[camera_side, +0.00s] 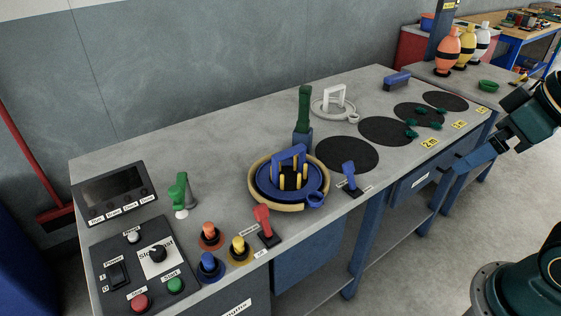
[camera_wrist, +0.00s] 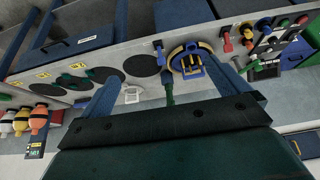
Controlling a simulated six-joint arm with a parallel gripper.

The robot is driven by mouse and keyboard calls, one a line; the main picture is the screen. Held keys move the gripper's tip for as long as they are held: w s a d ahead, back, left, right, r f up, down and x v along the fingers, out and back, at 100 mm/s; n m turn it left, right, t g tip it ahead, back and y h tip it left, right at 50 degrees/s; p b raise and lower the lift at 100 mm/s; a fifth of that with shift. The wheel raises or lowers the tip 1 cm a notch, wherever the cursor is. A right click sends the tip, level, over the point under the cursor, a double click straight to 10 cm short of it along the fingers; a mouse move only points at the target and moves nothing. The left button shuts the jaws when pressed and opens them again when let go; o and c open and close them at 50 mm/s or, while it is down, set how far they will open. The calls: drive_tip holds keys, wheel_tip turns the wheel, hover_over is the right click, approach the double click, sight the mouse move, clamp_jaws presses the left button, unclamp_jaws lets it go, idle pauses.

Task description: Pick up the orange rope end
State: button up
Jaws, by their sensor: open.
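I cannot make out an orange rope end in either view. My gripper (camera_side: 470,160) is at the right in the side view, beyond the front edge of the workbench (camera_side: 250,115), apart from everything on it. In the wrist view my gripper (camera_wrist: 162,68) shows two blue fingers spread wide with nothing held between them. The orange things I see are an orange buoy-shaped float (camera_side: 447,50) at the far right end and an orange knob (camera_side: 210,235) near the front left.
A blue and yellow ring-shaped device (camera_side: 262,195) stands mid-bench, with a green-handled post (camera_side: 304,110) behind it. Black discs (camera_side: 348,155) with small green pieces lie to the right. A control panel (camera_side: 110,280) and levers fill the left. Bare bench shows along the back.

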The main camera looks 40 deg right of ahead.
drive_tip(key=c, duration=1.2)
drive_tip(key=shift+o, duration=0.2)
drive_tip(key=shift+w, duration=0.1)
